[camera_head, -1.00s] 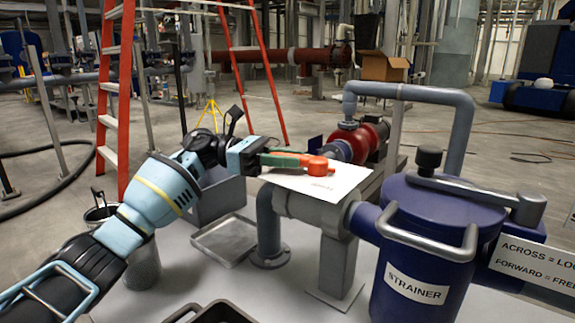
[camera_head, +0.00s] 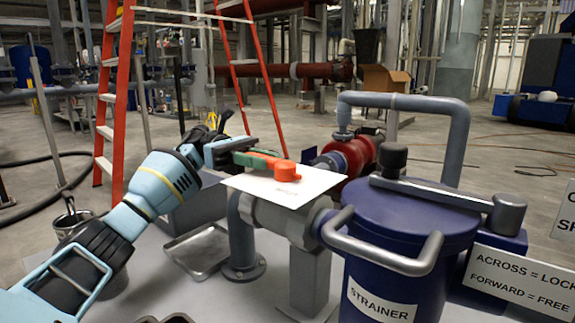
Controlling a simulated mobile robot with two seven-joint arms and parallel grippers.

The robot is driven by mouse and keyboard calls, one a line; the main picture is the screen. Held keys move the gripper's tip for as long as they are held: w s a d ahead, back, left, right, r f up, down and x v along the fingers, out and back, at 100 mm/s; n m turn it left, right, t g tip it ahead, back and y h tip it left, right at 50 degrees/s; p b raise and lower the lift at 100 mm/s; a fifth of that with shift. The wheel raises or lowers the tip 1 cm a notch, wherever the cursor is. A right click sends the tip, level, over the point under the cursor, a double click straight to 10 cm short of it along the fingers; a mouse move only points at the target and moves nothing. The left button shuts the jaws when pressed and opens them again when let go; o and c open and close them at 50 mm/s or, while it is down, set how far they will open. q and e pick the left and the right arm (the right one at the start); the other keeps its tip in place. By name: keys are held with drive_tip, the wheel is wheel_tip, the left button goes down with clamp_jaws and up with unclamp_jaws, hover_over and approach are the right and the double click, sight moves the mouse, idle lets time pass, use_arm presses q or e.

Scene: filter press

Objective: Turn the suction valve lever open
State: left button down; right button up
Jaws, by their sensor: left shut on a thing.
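The suction valve lever (camera_head: 266,162) is orange-red with a round hub (camera_head: 286,171) on a white plate above the grey valve body (camera_head: 270,215). It points left and slightly back from the hub. My left gripper (camera_head: 243,157) comes in from the left and is shut on the lever's outer end. A green part shows at the jaws; I cannot tell whether it belongs to the lever or the fingers. My right gripper is out of view.
A blue strainer (camera_head: 420,225) with a lid handle and bar stands to the right. A red pump (camera_head: 350,155) and grey pipe (camera_head: 400,102) lie behind. A metal tray (camera_head: 200,251) sits below. An orange ladder (camera_head: 118,110) stands behind my left arm.

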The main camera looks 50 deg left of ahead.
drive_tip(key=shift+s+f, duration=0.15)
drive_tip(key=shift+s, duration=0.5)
use_arm(q)
drive_tip(key=c, duration=1.2)
unclamp_jaws()
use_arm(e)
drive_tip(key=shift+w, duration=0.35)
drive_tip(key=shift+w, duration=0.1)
use_arm(q)
drive_tip(key=shift+a, duration=0.15)
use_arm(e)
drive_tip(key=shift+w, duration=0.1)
use_arm(q)
drive_tip(key=shift+a, duration=0.3)
drive_tip(key=p+v, duration=0.1)
drive_tip(key=v, duration=0.4)
drive_tip(key=shift+a+r, duration=0.1)
drive_tip(key=shift+v, duration=0.85)
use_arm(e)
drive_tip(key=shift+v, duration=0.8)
